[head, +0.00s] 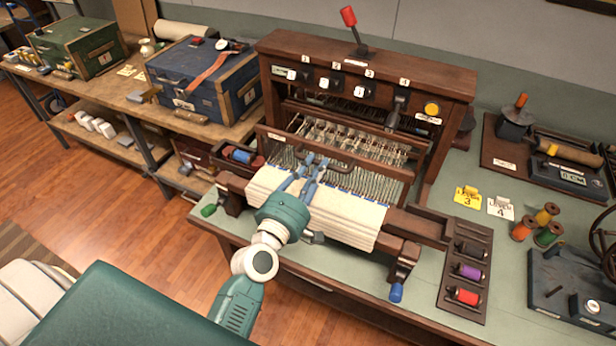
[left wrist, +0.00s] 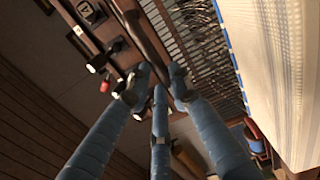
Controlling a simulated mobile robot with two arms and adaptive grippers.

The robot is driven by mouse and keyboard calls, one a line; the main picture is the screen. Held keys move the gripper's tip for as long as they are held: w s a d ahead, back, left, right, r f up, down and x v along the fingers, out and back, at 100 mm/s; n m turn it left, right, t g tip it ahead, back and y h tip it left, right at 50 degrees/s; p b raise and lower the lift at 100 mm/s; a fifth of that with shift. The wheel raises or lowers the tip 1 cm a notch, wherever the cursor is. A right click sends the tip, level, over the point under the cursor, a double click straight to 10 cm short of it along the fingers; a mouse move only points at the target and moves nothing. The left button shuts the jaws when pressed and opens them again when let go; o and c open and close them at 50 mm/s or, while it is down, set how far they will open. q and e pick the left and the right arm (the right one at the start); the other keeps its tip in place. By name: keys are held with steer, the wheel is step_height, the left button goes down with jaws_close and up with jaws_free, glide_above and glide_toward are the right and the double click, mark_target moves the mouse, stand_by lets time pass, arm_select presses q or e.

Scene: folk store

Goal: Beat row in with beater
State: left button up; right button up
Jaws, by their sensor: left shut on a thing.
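A dark wooden loom (head: 365,50) stands on the grey-green table, with white cloth (head: 330,215) over its front. The beater (head: 285,136), a dark wooden frame with a reed, stands behind the cloth. My left gripper (head: 312,168) reaches over the cloth from the front, its blue fingers at the beater's curved handle. In the left wrist view, the left gripper (left wrist: 157,88) has its fingers closed around the dark curved handle (left wrist: 148,38). The reed (left wrist: 200,45) and white cloth (left wrist: 285,70) lie to the right there. Fingertips partly hide the grip. My right gripper is out of view.
Numbered levers line the loom's top, with a red-knobbed lever (head: 348,17) above. A spool tray (head: 465,270) stands right of the loom, near yellow and white tags and loose spools. A blue chest (head: 205,75) and green chest (head: 78,48) stand on the left bench.

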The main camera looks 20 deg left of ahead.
mark_target(325, 153)
arm_select(q)
steer(key=w, duration=0.1)
steer(key=w+f, duration=0.1)
steer(key=w, duration=0.1)
steer(key=shift+w+d, duration=0.15)
steer(key=shift+w, duration=0.15)
steer(key=shift+w+f, duration=0.1)
steer(key=shift+w, duration=2.65)
steer(key=o, duration=1.1)
steer(key=shift+w, duration=0.1)
steer(key=shift+w+r, duration=0.1)
steer(key=shift+r, duration=0.15)
